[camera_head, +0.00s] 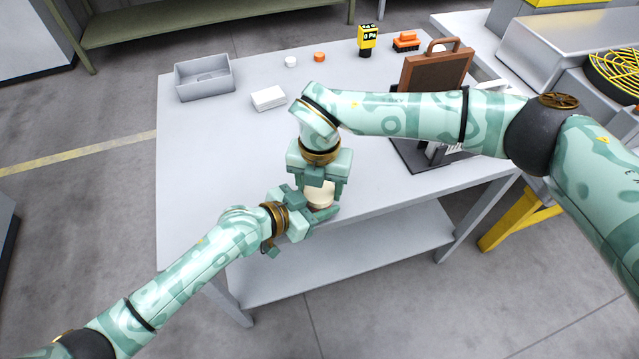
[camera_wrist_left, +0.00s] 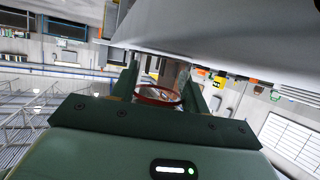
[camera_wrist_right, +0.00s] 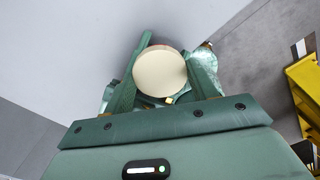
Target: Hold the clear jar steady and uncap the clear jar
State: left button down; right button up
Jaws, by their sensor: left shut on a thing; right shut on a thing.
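The clear jar (camera_head: 320,195) stands upright near the table's front edge, mostly hidden by my grippers. My left gripper (camera_head: 308,212) is shut on the jar from the side; in the left wrist view the jar (camera_wrist_left: 158,94) sits between the fingers, with a reddish ring showing. My right gripper (camera_head: 322,188) comes from above and is shut at the jar's top. In the right wrist view the round cream lid (camera_wrist_right: 159,72) lies between its two fingers. Whether the lid is apart from the jar cannot be told.
On the table (camera_head: 200,200) are a grey bin (camera_head: 204,78), a white box (camera_head: 268,98), a white cap (camera_head: 290,61), an orange cap (camera_head: 319,57), a yellow device (camera_head: 367,39) and a brown board (camera_head: 436,70) on a dark stand.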

jog(key=shift+n, duration=0.4)
jog(key=o, duration=1.1)
jog(key=shift+r, duration=0.1)
notch_tip(320, 180, up, 4)
jog(key=shift+r, duration=0.1)
jog(key=shift+c, duration=0.4)
notch_tip(320, 180, up, 3)
jog(key=m, duration=0.2)
jog(key=shift+m, duration=0.4)
jog(key=shift+r+m, duration=0.15)
jog(key=shift+m, duration=0.15)
notch_tip(320, 180, down, 8)
jog(key=shift+r, duration=0.1)
